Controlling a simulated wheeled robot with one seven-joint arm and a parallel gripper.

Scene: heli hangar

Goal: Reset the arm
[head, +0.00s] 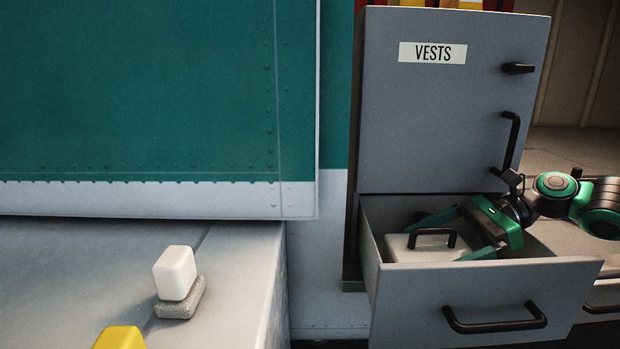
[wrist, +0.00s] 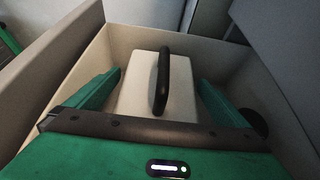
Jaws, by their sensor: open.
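My gripper (head: 450,234) is green and reaches into an open grey drawer (head: 480,300) from the right. Its two fingers are spread apart around a white box with a black handle (head: 410,246). In the wrist view my gripper (wrist: 162,85) has one finger on each side of the white box (wrist: 138,80), with the black handle standing up between them. Gaps show between the fingers and the handle. The box sits inside the drawer. My arm comes in over the drawer's right side, and the box's lower part is hidden.
The drawer belongs to a grey cabinet (head: 430,120) labelled VESTS, with black handles. At left, a white block (head: 175,272) rests on a grey rough pad (head: 181,298) on a grey surface (head: 60,280), near a yellow object (head: 120,338). A green and white panel (head: 150,100) stands behind.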

